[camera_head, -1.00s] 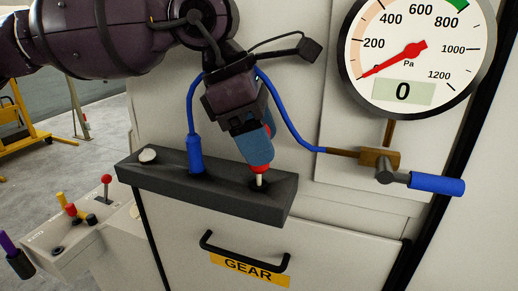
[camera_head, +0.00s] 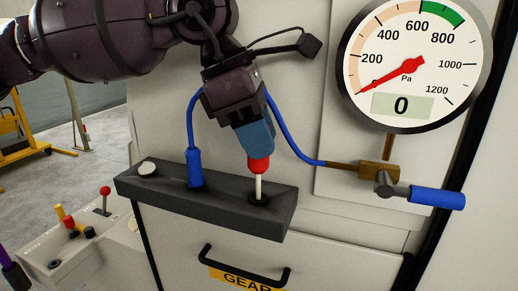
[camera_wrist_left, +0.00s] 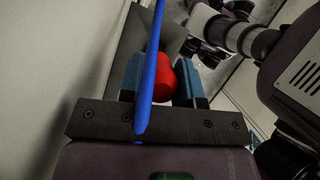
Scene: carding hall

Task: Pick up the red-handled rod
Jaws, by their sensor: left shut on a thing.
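The red-handled rod (camera_head: 258,186) has a red handle and a pale shaft. It stands nearly upright, its lower end at a dark round socket in the dark grey holder block (camera_head: 215,207). My left gripper (camera_head: 257,150) is above the block, shut on the red handle. In the left wrist view the red handle (camera_wrist_left: 165,82) sits between the blue fingers (camera_wrist_left: 158,85), and a blue hose crosses in front of it. Whether the shaft's tip is still inside the socket I cannot tell. My right gripper is not in view.
A blue hose (camera_head: 290,140) runs behind my gripper to a brass valve with a blue handle (camera_head: 436,197). A round gauge (camera_head: 414,62) reads 0. A blue plug (camera_head: 195,168) stands in the block. A drawer handle (camera_head: 245,268) is below. Levers (camera_head: 104,198) stand at the left.

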